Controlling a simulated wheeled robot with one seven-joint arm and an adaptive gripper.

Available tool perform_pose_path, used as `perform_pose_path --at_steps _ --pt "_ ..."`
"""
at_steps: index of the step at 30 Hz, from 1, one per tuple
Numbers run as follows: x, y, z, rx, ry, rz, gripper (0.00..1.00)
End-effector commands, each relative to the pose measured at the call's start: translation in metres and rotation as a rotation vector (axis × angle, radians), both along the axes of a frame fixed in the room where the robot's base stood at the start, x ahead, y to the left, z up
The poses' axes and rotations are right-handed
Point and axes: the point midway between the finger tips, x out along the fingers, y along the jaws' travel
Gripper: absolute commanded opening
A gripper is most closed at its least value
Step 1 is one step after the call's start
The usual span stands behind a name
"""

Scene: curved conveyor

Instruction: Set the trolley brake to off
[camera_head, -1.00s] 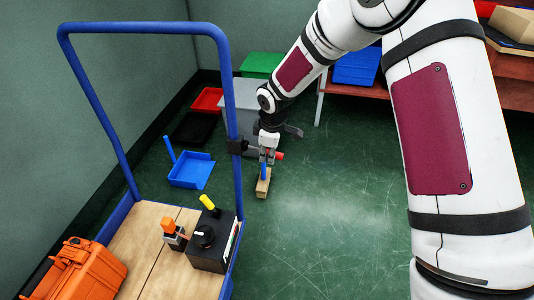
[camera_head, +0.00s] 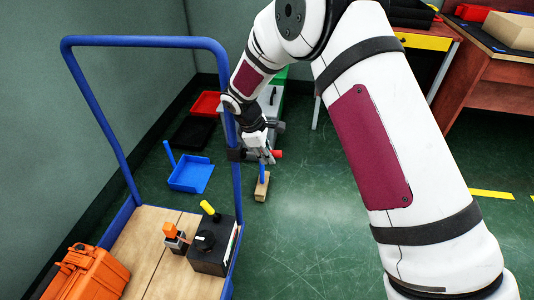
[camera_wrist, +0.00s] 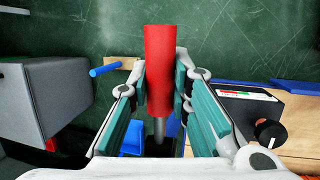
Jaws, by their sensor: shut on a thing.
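The trolley (camera_head: 147,235) has a blue tube frame and a wooden deck, at the left of the head view. A dark bracket (camera_head: 235,155) sits on its right upright, with a red-ended lever (camera_head: 277,154) beside it. In the wrist view the red handle (camera_wrist: 159,70) stands between the teal finger pads, with a grey metal shaft below it. My gripper (camera_head: 267,155) is shut on this red handle, tilted beside the upright. The brake's markings are not readable in either view.
A black box (camera_head: 210,258) with a knob and yellow lever, and an orange case (camera_head: 92,275), stand on the deck. Floor right of the trolley is mostly clear.

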Motion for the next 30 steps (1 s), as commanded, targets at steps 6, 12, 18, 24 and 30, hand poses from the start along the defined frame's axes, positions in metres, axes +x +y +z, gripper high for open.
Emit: perform_pose_path --at_steps 6,12,18,24,30 --pt "-0.003 0.0 -0.002 -0.001 0.007 0.0 0.34" --pt "-0.002 0.0 -0.001 0.001 0.004 0.0 0.4" --pt "-0.001 0.001 0.002 0.001 0.002 0.0 0.4" --pt "-0.004 0.009 0.029 0.003 -0.001 0.001 0.4" --pt "-0.011 0.022 0.068 0.004 -0.002 0.001 0.4"
